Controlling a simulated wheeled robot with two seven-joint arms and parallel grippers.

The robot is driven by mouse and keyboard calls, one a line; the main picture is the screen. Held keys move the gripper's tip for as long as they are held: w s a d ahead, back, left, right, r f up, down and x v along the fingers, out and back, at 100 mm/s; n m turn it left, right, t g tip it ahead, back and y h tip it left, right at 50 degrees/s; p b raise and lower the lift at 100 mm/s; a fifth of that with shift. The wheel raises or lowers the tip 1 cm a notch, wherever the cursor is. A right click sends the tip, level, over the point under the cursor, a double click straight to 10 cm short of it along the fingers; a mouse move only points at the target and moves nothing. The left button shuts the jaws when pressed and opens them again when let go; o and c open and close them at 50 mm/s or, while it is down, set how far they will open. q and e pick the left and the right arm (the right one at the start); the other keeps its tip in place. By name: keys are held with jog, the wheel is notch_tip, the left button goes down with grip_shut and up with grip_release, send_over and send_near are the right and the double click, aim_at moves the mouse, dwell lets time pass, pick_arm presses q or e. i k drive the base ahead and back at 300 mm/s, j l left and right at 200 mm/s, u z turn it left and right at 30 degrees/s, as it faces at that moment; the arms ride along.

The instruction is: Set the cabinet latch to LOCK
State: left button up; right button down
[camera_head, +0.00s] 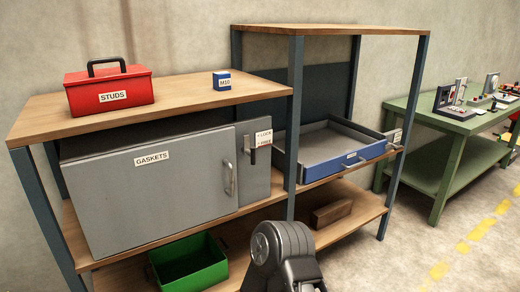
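The grey cabinet (150,195) labelled GASKETS stands on the middle shelf of the left bench section. Its door, with a pale bar handle (229,178), looks shut. On the panel right of the door is the latch (252,155), a small dark upright lever. Beside it is a white label (264,138) with LOCK above and FREE in red below. The lever is too small to tell surely which mark it is set to. One of my arms shows at the bottom middle, below the latch; neither gripper's fingers can be seen.
A red STUDS box (109,92) and a blue M10 block (222,81) stand on the top. A blue-fronted drawer (340,165) sticks out right of the latch, behind a post (292,130). A green bin (190,265) and a brown block (332,213) are below.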

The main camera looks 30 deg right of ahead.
aim_at(251, 154)
jog(key=k+z, duration=0.15)
jog(key=z, duration=0.9)
